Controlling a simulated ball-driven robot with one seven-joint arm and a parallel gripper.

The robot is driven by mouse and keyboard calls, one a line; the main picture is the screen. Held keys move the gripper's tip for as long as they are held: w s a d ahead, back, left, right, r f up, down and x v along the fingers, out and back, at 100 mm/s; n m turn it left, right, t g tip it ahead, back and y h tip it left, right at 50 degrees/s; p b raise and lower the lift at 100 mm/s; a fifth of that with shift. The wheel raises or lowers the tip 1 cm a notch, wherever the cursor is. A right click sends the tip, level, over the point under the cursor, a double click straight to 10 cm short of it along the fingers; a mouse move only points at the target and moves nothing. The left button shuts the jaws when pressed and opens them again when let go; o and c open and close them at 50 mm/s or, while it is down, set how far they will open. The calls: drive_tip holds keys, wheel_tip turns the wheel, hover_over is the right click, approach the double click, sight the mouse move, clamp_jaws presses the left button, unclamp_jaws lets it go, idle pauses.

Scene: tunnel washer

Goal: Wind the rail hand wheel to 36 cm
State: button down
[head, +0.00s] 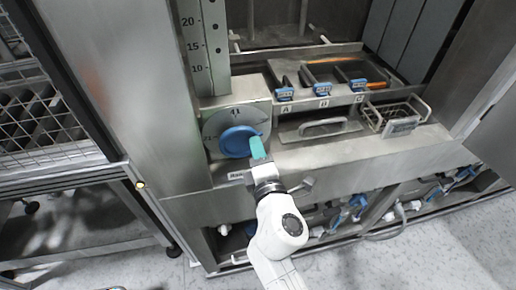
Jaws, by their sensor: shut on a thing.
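The rail hand wheel is a blue disc (236,141) in front of a round grey dial on the washer's front, at the middle left of the head view. My gripper (258,148) is at the wheel's right edge, shut on a teal piece there that looks like the wheel's handle. The fingertips and their exact contact are too small to make out. A vertical scale (195,50) marked 20, 15 and 10 stands above the dial.
Blue-handled slots labelled A, B and C (322,88) lie right of the wheel, with a bar handle (322,127) below them. A small wire basket (398,117) sits further right. A wire rack (45,125) stands at the left. Hoses and blue valves (350,208) fill the lower bay.

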drive_tip(key=shift+r+n, duration=0.3)
drive_tip(key=shift+r, duration=0.1)
drive_tip(key=c, duration=1.2)
unclamp_jaws()
drive_tip(key=shift+a, duration=0.1)
drive_tip(key=shift+c, duration=0.2)
drive_tip(key=shift+o, duration=1.4)
drive_tip(key=shift+f, duration=0.2)
drive_tip(key=v, duration=1)
drive_tip(key=shift+s, duration=0.4)
